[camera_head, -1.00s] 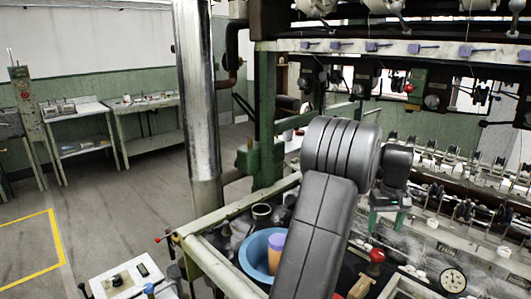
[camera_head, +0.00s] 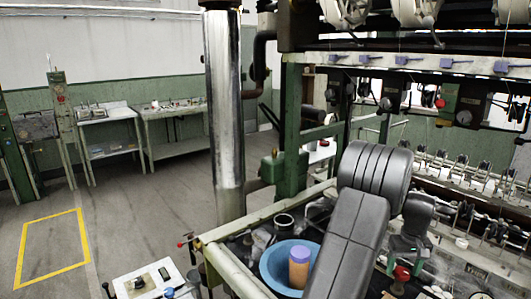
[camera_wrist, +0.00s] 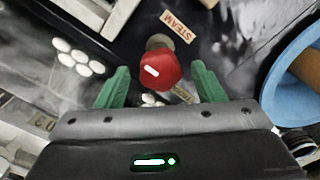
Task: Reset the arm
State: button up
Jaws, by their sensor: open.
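My gripper (camera_wrist: 161,82) shows in the wrist view as two green fingers set wide apart, with nothing held between them. A red knob (camera_wrist: 161,70) on a metal stem lies in line with the gap between the fingers; I cannot tell how far below it is. In the head view, my dark grey arm reaches over the basin bench, and the gripper is mostly hidden behind it. The red knob (camera_head: 402,273) shows there just right of the arm.
A blue basin (camera_head: 268,266) holds an orange cup with a purple top (camera_head: 299,262). A metal column (camera_head: 225,120) stands left of the reeling machine. A "STEAM" label (camera_wrist: 180,26) lies beside the knob. The floor at left, with a yellow outline (camera_head: 52,217), is clear.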

notch_tip(320, 180, up, 13)
notch_tip(320, 180, down, 13)
jog(key=shift+f, duration=0.2)
jog(key=shift+r+m, duration=0.15)
jog(key=shift+m, duration=0.95)
jog(key=m, duration=0.6)
jog(key=shift+m, duration=0.4)
jog(key=m, duration=0.4)
jog(key=shift+m+b, duration=0.3)
jog(key=shift+b, duration=0.1)
jog(key=m, duration=0.4)
jog(key=shift+r, duration=0.1)
